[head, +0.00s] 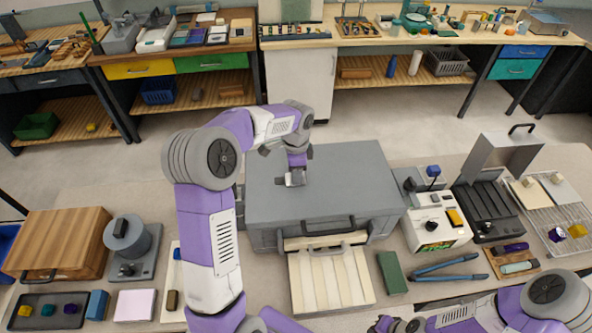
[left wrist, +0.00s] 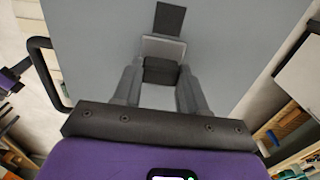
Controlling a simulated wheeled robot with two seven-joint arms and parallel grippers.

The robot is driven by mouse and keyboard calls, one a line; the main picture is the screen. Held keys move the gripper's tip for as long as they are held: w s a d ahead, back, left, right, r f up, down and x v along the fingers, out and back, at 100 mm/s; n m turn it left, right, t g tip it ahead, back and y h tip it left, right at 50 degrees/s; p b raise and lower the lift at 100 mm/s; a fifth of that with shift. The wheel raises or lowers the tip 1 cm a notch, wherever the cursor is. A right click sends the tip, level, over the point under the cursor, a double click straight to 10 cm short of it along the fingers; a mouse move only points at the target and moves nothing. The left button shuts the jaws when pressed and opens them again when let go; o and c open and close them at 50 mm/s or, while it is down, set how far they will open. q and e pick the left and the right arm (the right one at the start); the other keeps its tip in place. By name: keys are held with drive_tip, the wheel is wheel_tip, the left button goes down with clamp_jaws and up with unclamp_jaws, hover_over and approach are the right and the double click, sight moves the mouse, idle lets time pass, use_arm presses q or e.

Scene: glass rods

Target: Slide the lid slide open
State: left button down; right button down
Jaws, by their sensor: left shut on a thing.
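The large grey box (head: 350,185) stands in the middle of the bench in the head view, its flat top facing up. On that top, the lid slide shows in the left wrist view as a small light grey plate (left wrist: 165,47) with a dark block on it. A dark rectangular patch (left wrist: 169,19) lies just beyond the plate. My left gripper (head: 296,182) reaches down onto the box top, and its fingers (left wrist: 160,72) are shut on the slide's dark block. In the head view the gripper hides most of the slide. My right gripper (head: 388,326) is at the bottom edge, partly cut off.
A slatted pale board (head: 330,282) lies in front of the box, below its dark handle (head: 325,226). A wooden box (head: 60,243) and a grey device (head: 130,245) stand left. A white instrument (head: 437,228) and dark ribbed tray (head: 487,212) stand right.

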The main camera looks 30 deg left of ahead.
use_arm(q)
drive_tip(key=c, duration=0.6)
unclamp_jaws()
drive_tip(key=shift+r, duration=0.1)
wheel_tip(320, 180, up, 7)
drive_tip(key=shift+r, duration=0.2)
